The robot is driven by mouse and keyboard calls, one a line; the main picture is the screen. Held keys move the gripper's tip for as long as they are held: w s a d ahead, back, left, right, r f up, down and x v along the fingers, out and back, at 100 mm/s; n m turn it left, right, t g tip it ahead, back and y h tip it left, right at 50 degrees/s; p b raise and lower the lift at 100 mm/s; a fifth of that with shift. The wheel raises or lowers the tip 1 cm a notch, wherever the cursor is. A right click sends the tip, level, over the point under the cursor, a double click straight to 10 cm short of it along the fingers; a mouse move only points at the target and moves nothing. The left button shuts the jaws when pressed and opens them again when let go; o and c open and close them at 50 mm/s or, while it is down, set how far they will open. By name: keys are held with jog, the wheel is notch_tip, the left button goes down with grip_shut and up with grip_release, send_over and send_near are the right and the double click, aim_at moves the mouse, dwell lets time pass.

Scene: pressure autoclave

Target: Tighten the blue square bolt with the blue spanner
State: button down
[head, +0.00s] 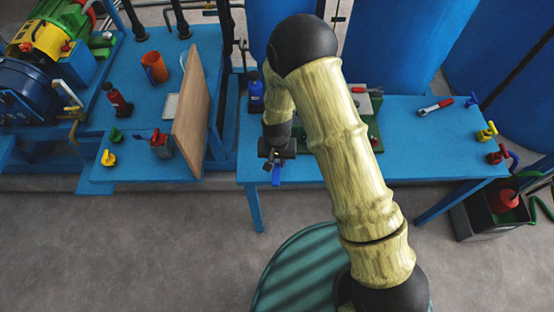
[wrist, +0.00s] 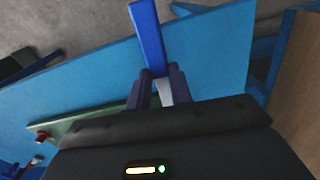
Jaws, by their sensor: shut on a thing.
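My gripper (head: 275,163) hangs over the front left edge of the right-hand blue table. It is shut on the blue spanner (head: 276,177), whose blue end sticks out below it. In the wrist view my gripper's fingers (wrist: 161,92) close on the spanner (wrist: 149,38). Its blue part points away past the fingertips, and a pale metal part shows between the fingers. I cannot make out the blue square bolt in either view. My arm covers the middle of the table and part of the green device there.
A green device (head: 374,132) stands mid-table, partly behind my arm. A blue bottle (head: 256,96) stands at the table's back left. A red-handled tool (head: 435,106) lies at the right. A wooden board (head: 190,115) stands upright on the left table.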

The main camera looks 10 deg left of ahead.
aim_at(277, 163)
jog(key=shift+f, duration=0.5)
jog(key=c, duration=1.2)
grip_release()
jog(key=shift+o, duration=0.2)
notch_tip(277, 163, up, 17)
jog(key=b, duration=0.1)
jog(key=shift+r, duration=0.2)
